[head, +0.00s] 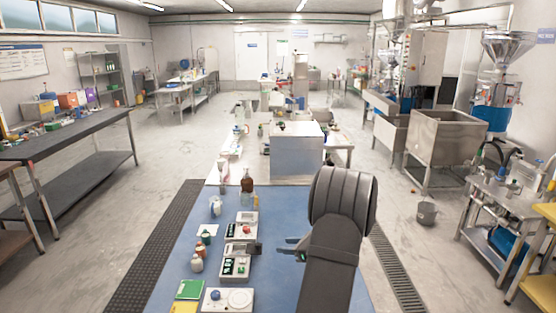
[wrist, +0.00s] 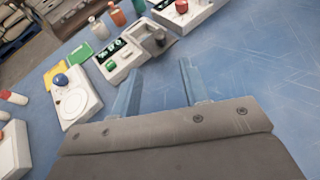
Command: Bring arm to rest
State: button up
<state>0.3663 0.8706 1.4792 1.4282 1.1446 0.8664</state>
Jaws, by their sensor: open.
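My gripper (wrist: 160,92) is open and empty in the wrist view, its two blue-grey fingers apart over the blue table. In the head view my gripper (head: 291,245) is to the right of the bean grinder, a small white device with a dark top part and green buttons (head: 237,263). The same device shows in the wrist view (wrist: 122,58), just beyond the left finger. I see no contact between the fingers and it. My arm hides the table's right part in the head view.
A white device with a round dial (head: 228,300), a green pad (head: 190,289) and a yellow pad (head: 184,307) lie nearby. Bottles (head: 197,261) and another white device (head: 242,226) stand on the blue table (head: 275,215). A metal box (head: 296,151) stands farther back. Table right of my fingers is clear.

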aim_at(257, 250)
jog(key=x, duration=1.1)
jog(key=shift+w+a+f, duration=0.1)
jog(key=shift+a+f, duration=0.05)
jog(key=shift+a, duration=0.15)
jog(key=shift+w+a, duration=0.1)
jog(key=shift+a, duration=0.2)
jog(key=v, duration=1.7)
jog(key=shift+d, duration=0.45)
jog(key=shift+s+x, duration=0.2)
jog(key=shift+x, duration=8.7)
jog(key=shift+a, duration=0.9)
